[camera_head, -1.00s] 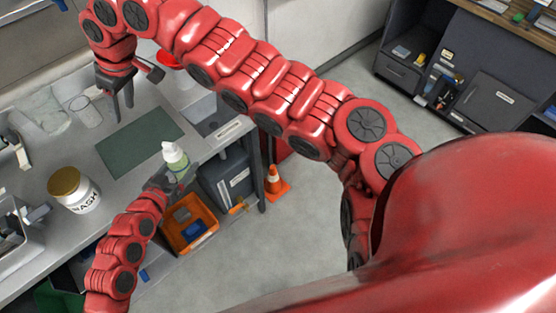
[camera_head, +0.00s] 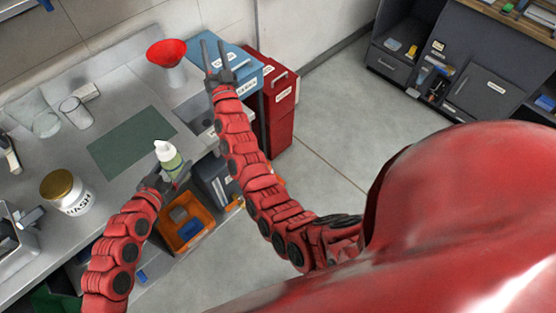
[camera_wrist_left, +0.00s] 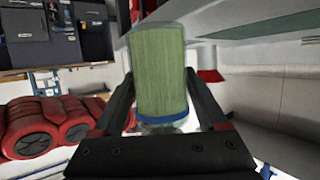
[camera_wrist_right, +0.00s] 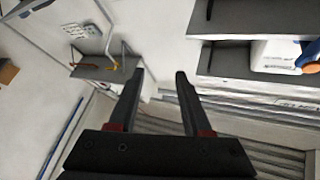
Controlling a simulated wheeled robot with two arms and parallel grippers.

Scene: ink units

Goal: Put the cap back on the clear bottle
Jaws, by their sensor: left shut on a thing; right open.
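A small clear bottle with a green body (camera_head: 169,158) and a white pointed top (camera_head: 163,147) is held at the table's front edge. My left gripper (camera_head: 172,172) is shut on it. In the left wrist view the green body (camera_wrist_left: 158,65) fills the space between the fingers, with a blue band at its lower end. My right gripper (camera_head: 212,47) is open and empty near the blue box at the back; its fingers (camera_wrist_right: 160,74) are apart with nothing between. I cannot make out a separate loose cap.
A jar with a gold lid (camera_head: 61,184) stands at the table's left. A blue box (camera_head: 238,68) and red cabinet (camera_head: 280,95) stand at right. An orange bin (camera_head: 184,228) is below.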

